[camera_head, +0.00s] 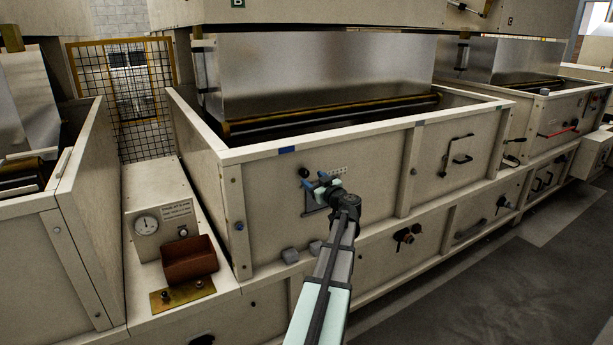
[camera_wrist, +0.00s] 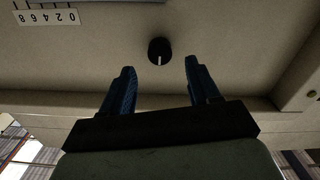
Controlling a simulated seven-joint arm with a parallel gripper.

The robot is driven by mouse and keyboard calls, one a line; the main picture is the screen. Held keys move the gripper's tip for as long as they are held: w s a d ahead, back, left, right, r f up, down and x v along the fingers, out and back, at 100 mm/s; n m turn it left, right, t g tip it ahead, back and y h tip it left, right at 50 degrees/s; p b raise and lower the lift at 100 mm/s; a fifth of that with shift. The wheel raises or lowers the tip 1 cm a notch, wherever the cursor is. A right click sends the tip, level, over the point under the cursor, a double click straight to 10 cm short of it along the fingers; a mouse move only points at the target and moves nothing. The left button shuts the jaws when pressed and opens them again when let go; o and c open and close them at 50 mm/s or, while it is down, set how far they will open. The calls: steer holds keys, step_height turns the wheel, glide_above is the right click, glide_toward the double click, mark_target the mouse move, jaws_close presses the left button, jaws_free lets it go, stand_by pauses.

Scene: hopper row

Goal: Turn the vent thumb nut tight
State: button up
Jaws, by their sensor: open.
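My gripper (camera_head: 317,182) is open and empty in front of the pale panel of the middle hopper. In the wrist view its two blue fingers (camera_wrist: 159,68) stand apart, with a round black knob (camera_wrist: 159,51) just beyond the tips, roughly centred between them. The knob has a pale pointer line and does not look gripped. In the head view this black knob (camera_head: 304,172) shows at the upper left of the fingers. No part is clearly marked as the vent thumb nut; a brass plate (camera_head: 180,296) at lower left carries two small knob-like fittings, too small to identify.
A numbered scale (camera_wrist: 46,17) is upside down beside the knob. A gauge box (camera_head: 160,213) and a red-brown bin (camera_head: 190,262) stand left of the hopper. Handles (camera_head: 458,152) and dark valve knobs (camera_head: 406,236) project from panels at right. The floor (camera_head: 480,280) is clear.

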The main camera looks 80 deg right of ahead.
mark_target(306, 174)
steer(key=shift+x, duration=2.85)
steer(key=shift+c, duration=0.2)
steer(key=c, duration=1)
